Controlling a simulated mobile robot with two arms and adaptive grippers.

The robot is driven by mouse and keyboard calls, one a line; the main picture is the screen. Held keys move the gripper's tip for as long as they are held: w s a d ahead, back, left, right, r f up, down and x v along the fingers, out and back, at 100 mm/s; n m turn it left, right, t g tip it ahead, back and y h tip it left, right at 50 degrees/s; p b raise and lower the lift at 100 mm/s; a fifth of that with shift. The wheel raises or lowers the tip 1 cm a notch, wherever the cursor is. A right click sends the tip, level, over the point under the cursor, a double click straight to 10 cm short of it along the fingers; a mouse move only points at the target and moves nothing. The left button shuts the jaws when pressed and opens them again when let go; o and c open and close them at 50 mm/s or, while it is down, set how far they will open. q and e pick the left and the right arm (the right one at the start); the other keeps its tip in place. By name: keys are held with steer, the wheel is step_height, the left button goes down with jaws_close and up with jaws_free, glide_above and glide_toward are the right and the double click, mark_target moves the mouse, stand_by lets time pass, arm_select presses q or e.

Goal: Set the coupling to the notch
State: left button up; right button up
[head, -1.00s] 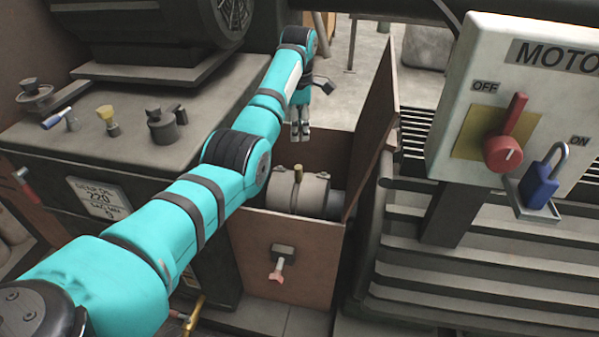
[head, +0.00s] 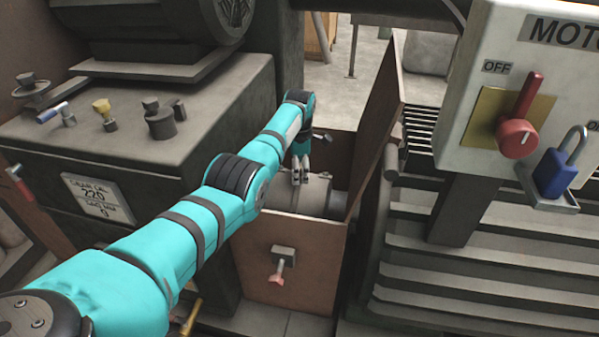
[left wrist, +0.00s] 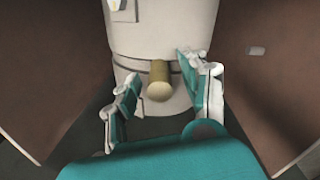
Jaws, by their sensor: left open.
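The coupling (head: 318,192) is a pale grey cylinder lying inside an open brown box. It also shows in the left wrist view (left wrist: 165,35), with a brass peg (left wrist: 159,80) standing out from it near a dark seam line. A small light plate with a knob (left wrist: 122,10) shows on it at the top of that view; I cannot tell whether this is the notch. My left gripper (head: 300,178) is over the coupling, pointing down. In the left wrist view its open fingers (left wrist: 158,92) stand on either side of the brass peg, apart from it. My right gripper is not in view.
The box's front wall (head: 285,262) carries a small red-tipped handle (head: 279,272). Its raised lid (head: 380,125) stands to the right of the coupling. A motor switch box (head: 540,90) with a red lever and blue padlock (head: 556,172) is further right. A grey cabinet (head: 120,150) stands left.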

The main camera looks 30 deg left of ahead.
arm_select(q)
jaws_close()
stand_by(0.3)
stand_by(0.3)
